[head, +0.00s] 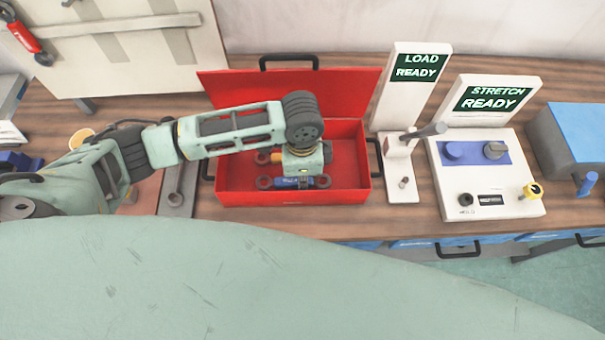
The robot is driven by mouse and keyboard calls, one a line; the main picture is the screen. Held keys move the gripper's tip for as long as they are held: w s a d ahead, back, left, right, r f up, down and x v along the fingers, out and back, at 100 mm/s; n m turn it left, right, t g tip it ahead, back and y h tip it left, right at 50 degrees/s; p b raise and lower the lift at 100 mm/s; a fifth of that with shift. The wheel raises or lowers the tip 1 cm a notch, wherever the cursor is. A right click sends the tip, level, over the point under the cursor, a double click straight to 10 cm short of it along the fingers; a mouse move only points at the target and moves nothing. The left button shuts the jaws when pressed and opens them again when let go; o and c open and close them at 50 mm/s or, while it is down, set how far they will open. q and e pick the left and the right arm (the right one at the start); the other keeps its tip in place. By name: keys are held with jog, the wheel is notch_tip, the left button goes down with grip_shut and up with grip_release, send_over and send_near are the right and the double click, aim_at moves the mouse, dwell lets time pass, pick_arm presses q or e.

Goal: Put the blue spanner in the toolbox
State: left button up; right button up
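The red toolbox (340,196) stands open on the wooden bench, its lid raised at the back. The blue spanner (287,183), with dark ends, lies level at the toolbox's front inside, low over or on its floor; I cannot tell if it touches. My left arm comes in from the left, and my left gripper (304,171) points down into the toolbox, directly above the spanner's middle. Its fingers are hidden under the wrist, so its grip on the spanner does not show. My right gripper is not in view.
Right of the toolbox stand a LOAD READY post (401,150) with a lever and a STRETCH READY control box (485,185). A red tool (20,35) is on the board at upper left.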

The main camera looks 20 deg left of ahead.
pick_arm(q)
jog(key=shift+f, duration=0.85)
jog(key=o, duration=0.9)
jog(key=shift+o, duration=0.7)
notch_tip(320, 180, up, 12)
